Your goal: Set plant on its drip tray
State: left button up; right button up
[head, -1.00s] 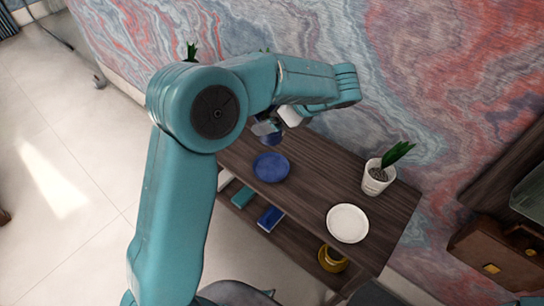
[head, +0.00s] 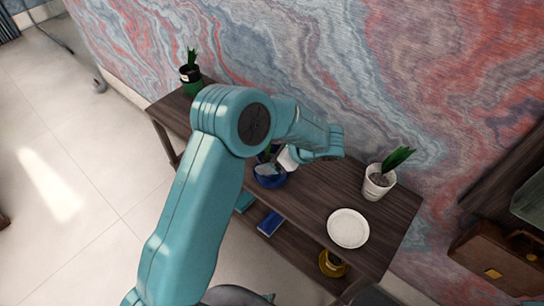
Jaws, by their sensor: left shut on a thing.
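A small plant in a blue pot (head: 267,151) is in my left gripper (head: 274,168), which is shut on it. Only some green leaf and a little blue show, as my arm and fingers hide most of it. The blue drip tray (head: 272,186) lies on the wooden shelf top directly below the gripper, and its lower rim shows. The pot is over the tray; I cannot tell whether it touches it. My right gripper is not in view.
A white pot with a plant (head: 378,184) and a white saucer (head: 348,229) stand apart at the right of the shelf top (head: 310,205). Blue and brass items sit on the lower shelf.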

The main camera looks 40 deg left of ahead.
pick_arm(q)
jog(key=shift+f, duration=0.15)
jog(key=o, duration=1.3)
jog(key=shift+c, duration=0.2)
jog(key=shift+r, duration=0.2)
jog(key=b+v, duration=0.1)
jog(key=v, duration=1.1)
jog(key=shift+s+f, duration=0.1)
jog(key=shift+s, duration=0.05)
